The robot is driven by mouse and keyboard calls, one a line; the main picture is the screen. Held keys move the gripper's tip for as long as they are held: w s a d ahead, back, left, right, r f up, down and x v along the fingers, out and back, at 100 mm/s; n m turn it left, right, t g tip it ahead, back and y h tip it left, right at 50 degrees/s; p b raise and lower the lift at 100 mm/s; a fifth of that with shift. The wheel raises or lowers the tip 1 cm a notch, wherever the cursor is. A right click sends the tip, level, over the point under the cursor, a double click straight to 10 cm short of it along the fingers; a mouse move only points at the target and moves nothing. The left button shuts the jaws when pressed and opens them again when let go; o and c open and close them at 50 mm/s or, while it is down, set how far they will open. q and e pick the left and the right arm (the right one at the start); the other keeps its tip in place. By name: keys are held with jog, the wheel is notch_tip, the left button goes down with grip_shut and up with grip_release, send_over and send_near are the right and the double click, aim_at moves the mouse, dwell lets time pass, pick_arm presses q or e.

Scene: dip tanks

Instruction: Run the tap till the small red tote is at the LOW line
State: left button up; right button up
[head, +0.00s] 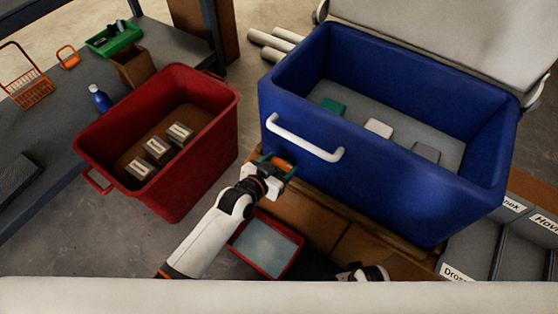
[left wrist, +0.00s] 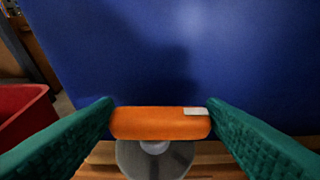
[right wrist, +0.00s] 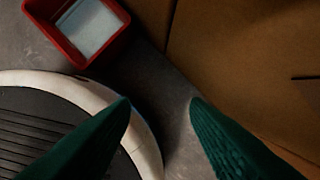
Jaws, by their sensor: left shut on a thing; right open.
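The small red tote (head: 236,244) sits on the floor below the blue tank (head: 372,196) and holds a pale, light-blue surface, apparently liquid. It also shows in the right wrist view (right wrist: 122,38). I cannot make out a LOW line on its wall. The tap's orange handle (left wrist: 160,123) is on the tank's front near its base. My left gripper (head: 277,166) is shut on this handle, with a green finger at each end. The spout and any stream are hidden in the head view. My right gripper (right wrist: 160,103) is open and empty, low over the floor.
A large red tote (head: 190,205) with several labelled blocks stands left of my left arm. A workbench (head: 60,110) with a blue bottle (head: 99,98) and a green tray (head: 114,37) is further left. Grey labelled bins (head: 470,250) stand at the right.

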pick_arm(q)
jog(key=shift+w+r, duration=0.15)
jog(key=shift+r, duration=0.05)
pick_arm(e)
jog(key=shift+s+f, duration=0.4)
jog(key=shift+f, duration=0.35)
pick_arm(q)
jog(key=o, duration=0.9)
jog(key=shift+c, duration=0.2)
jog(key=shift+o, duration=0.6)
jog(key=shift+f, duration=0.15)
jog(key=shift+s+a, duration=0.15)
jog(key=shift+s, duration=0.2)
jog(key=p+v, duration=0.2)
jog(key=v, duration=0.9)
jog(key=shift+s+r+p, duration=0.15)
jog(key=shift+r+p, duration=0.05)
jog(key=shift+p, duration=0.2)
pick_arm(e)
jog(key=s+d+f, duration=0.1)
jog(key=s+f, duration=0.5)
jog(key=shift+g, duration=0.3)
pick_arm(q)
jog(key=shift+a+f, duration=0.1)
jog(key=shift+f, duration=0.05)
pick_arm(e)
jog(key=shift+s, duration=0.1)
